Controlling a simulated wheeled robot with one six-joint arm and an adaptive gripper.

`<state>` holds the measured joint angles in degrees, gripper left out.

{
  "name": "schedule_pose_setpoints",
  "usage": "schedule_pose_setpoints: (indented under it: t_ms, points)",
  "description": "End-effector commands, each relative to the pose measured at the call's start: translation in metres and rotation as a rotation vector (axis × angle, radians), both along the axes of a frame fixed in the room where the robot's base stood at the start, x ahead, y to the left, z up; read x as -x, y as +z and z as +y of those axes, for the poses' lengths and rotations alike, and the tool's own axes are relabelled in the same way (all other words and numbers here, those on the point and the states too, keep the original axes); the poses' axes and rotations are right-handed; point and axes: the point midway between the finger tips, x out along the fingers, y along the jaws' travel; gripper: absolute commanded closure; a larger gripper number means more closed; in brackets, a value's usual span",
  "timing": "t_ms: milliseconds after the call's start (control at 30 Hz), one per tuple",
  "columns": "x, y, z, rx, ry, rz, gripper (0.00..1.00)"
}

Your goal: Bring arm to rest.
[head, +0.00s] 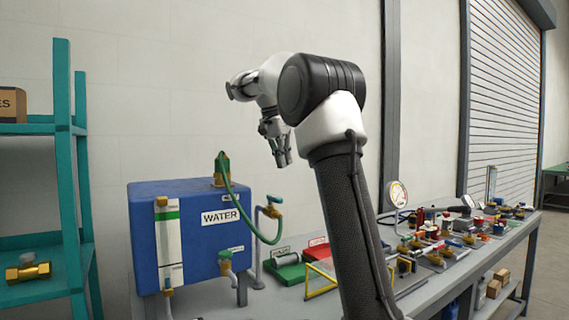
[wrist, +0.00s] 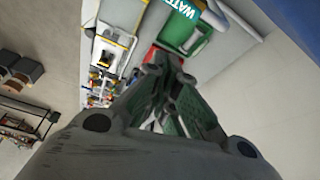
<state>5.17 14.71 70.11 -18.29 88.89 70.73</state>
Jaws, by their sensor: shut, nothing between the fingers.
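My arm rises in the middle of the head view and bends over toward the left at its top. My gripper (head: 284,160) hangs down from the wrist, above the bench and to the right of the blue water tank (head: 205,245). It is shut and empty. In the wrist view the fingers of my gripper (wrist: 163,75) come together over the bench area with the green and red trays. Nothing is held between them, and they touch nothing that I can see.
A green hose (head: 248,222) loops from the tank's top to a tap. A yellow frame (head: 322,281) and a pressure gauge (head: 397,194) stand on the bench. Many fittings crowd the bench (head: 440,275) at right. A teal shelf (head: 66,180) stands at left. The air around my gripper is clear.

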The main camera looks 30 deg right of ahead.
Motion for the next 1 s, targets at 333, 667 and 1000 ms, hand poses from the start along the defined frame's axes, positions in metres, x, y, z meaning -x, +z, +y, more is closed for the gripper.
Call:
schedule_pose_setpoints:
  t_ms: [333, 667, 1000]
  points:
    - [0.001, 0.0, 0.0, 0.0, 0.003, 0.0, 1.0]
    - [0.098, -0.017, 0.042, -0.04, 0.419, 0.017, 1.0]
    - [0.264, -0.129, 0.101, -0.022, 1.078, -0.012, 1.0]
